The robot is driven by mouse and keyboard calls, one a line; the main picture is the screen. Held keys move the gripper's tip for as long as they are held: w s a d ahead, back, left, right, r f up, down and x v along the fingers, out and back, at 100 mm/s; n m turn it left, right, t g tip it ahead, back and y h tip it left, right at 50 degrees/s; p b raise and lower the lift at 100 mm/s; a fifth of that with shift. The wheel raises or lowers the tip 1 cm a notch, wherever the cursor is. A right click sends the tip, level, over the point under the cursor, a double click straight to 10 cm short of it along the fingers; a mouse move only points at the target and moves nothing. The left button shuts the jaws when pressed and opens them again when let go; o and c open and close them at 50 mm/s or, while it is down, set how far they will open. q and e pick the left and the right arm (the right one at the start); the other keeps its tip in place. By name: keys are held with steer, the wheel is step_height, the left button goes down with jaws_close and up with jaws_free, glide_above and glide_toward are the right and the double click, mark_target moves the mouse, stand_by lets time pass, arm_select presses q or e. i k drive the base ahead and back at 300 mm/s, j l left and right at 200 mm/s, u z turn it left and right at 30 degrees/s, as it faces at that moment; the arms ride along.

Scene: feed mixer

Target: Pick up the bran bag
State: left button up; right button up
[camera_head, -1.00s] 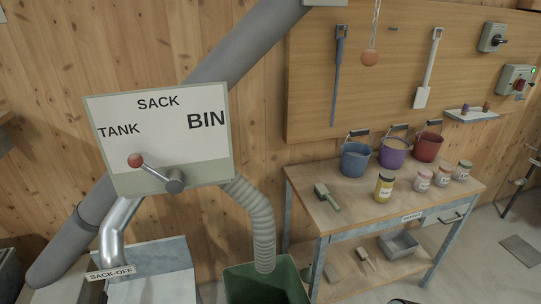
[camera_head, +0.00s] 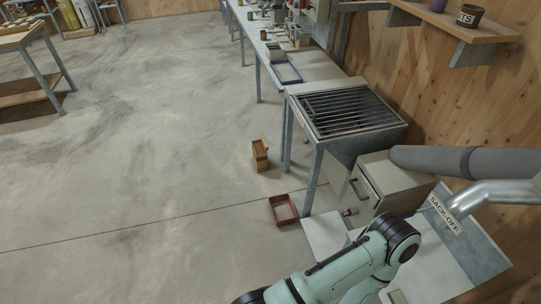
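I cannot make out a bran bag in this view. Several upright items (camera_head: 72,14), pale and yellowish, stand at the far top left, too small to tell what they are. One of my arms, pale green with dark joints, crosses the bottom right of the view. Neither of my grippers shows.
A slatted metal hopper table (camera_head: 348,108) stands right of centre, with a long bench (camera_head: 310,66) behind it. A wooden box (camera_head: 260,155) and a red tray (camera_head: 283,209) lie on the floor. The sack-off chute (camera_head: 470,235) is at right. Open concrete floor (camera_head: 130,170) fills the left.

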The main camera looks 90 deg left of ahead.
mark_target(259, 147)
steer(key=u, duration=3.05)
